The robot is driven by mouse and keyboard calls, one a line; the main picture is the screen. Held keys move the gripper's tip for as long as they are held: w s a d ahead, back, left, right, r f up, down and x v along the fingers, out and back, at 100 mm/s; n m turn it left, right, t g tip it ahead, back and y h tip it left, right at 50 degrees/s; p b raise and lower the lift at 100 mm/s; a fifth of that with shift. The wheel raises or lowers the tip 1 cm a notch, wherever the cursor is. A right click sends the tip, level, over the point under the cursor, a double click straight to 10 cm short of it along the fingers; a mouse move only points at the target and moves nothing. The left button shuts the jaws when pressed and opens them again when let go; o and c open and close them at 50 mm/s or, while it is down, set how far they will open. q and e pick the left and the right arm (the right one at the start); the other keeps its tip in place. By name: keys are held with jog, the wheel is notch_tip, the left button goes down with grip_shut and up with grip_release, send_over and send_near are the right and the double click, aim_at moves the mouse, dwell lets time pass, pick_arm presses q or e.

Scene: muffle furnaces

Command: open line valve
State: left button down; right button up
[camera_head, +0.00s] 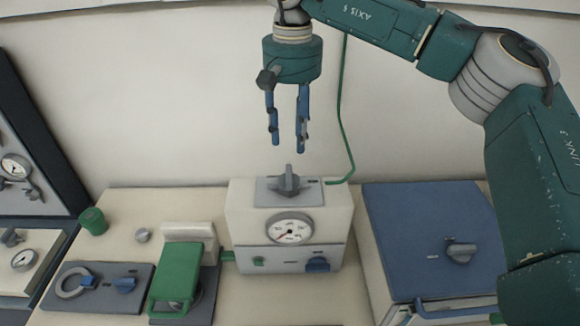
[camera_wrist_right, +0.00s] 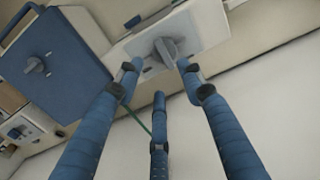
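A grey knob (camera_head: 289,183) stands on a grey plate on top of a cream box (camera_head: 240,222) with a round gauge (camera_head: 290,230) on its front. A thin green line (camera_head: 341,110) runs down the wall to the box's top by this plate. I cannot read which control is labelled the line valve. My right gripper (camera_head: 287,143) points down above the knob, apart from it, with its blue fingers spread and nothing between them. In the right wrist view the knob (camera_wrist_right: 167,50) shows just beyond the open fingertips (camera_wrist_right: 157,74). My left gripper is not in view.
A blue-topped box (camera_head: 425,225) with a grey knob and a front handle stands to the right. Left are a green lever-like part (camera_head: 177,275), a dark plate with a ring (camera_head: 98,287) and a green cup (camera_head: 93,221). Gauge panels stand at far left.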

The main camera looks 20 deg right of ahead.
aim_at(291, 175)
notch_tip(291, 175, down, 9)
jog(key=p, duration=0.3)
jog(key=shift+f, duration=0.1)
jog(key=shift+f+p, duration=0.35)
jog(key=shift+f, duration=0.3)
grip_shut()
